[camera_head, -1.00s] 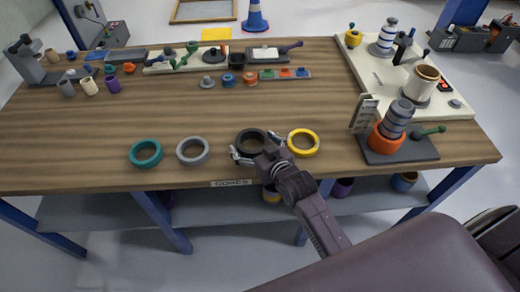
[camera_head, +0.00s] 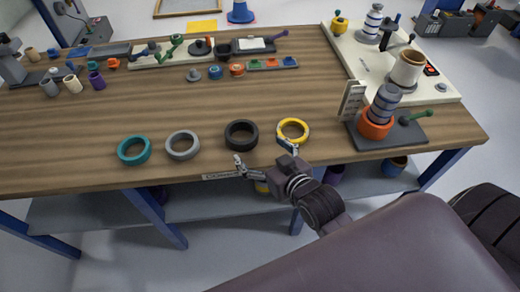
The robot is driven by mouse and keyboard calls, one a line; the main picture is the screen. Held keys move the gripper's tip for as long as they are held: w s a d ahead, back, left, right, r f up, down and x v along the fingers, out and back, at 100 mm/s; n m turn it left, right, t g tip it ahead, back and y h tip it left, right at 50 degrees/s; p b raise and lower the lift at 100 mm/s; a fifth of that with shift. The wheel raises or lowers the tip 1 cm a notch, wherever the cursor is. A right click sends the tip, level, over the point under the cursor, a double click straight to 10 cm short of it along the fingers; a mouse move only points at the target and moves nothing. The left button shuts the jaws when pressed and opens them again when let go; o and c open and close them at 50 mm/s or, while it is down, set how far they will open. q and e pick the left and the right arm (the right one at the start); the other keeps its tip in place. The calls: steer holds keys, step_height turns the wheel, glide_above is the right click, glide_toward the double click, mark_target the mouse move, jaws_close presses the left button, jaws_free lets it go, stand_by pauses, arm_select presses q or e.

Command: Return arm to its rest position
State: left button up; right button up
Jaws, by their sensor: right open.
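My right gripper (camera_head: 266,159) is open and empty at the table's front edge. One finger is below the black ring (camera_head: 241,134) and the other is near the front of the yellow ring (camera_head: 292,130); whether it touches the yellow ring I cannot tell. A grey ring (camera_head: 182,145) and a teal ring (camera_head: 134,151) lie in the same row to the left. My right arm comes in from the lower right. My left gripper is not in view.
The wooden table (camera_head: 150,115) is clear behind the rings. At the right stand a dark base plate (camera_head: 400,134) with an orange cup (camera_head: 374,124) and stacked rollers, and a cream board (camera_head: 440,95). Several small parts and trays line the back. A shelf (camera_head: 90,213) runs below.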

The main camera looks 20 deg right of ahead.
steer(key=s+d+f+g+h, duration=0.1)
steer(key=s+f+g, duration=0.35)
steer(key=s, duration=0.55)
steer(key=s+f+g, duration=0.4)
steer(key=s+g, duration=0.1)
steer(key=s, duration=0.5)
step_height(320, 180, down, 27)
steer(key=s+n+g, duration=0.1)
steer(key=s+g, duration=0.1)
steer(key=s, duration=0.1)
steer(key=s+d+f, duration=0.3)
steer(key=s+f, duration=1.3)
steer(key=shift+s+g, duration=0.3)
steer(key=shift+g, duration=0.15)
